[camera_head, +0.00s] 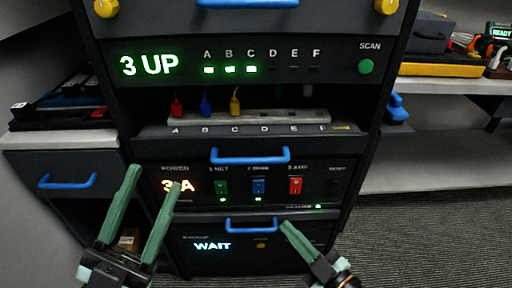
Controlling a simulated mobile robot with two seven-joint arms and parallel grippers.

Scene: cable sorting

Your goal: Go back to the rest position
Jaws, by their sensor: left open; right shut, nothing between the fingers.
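My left gripper (150,212) is open and empty at the lower left, in front of the lower part of the rack (190,136). Its two green fingers point up and stand apart. My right gripper (288,228) is shut and empty at the lower right, its fingertips near the right end of the lowest blue handle (252,224). I cannot tell whether it touches the rack. The top panel reads "3 UP", with green lights lit under A, B and C. Red (177,107), blue (206,105) and yellow (235,103) plugs stand in the strip (290,117) at A, B and C.
A power panel (328,171) showing "3 A" has green, blue and red switches. Below it a panel reads "WAIT". A drawer with a blue handle (67,181) stands at the left. Shelves (445,86) with tools are at the right. The carpet (430,225) at lower right is clear.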

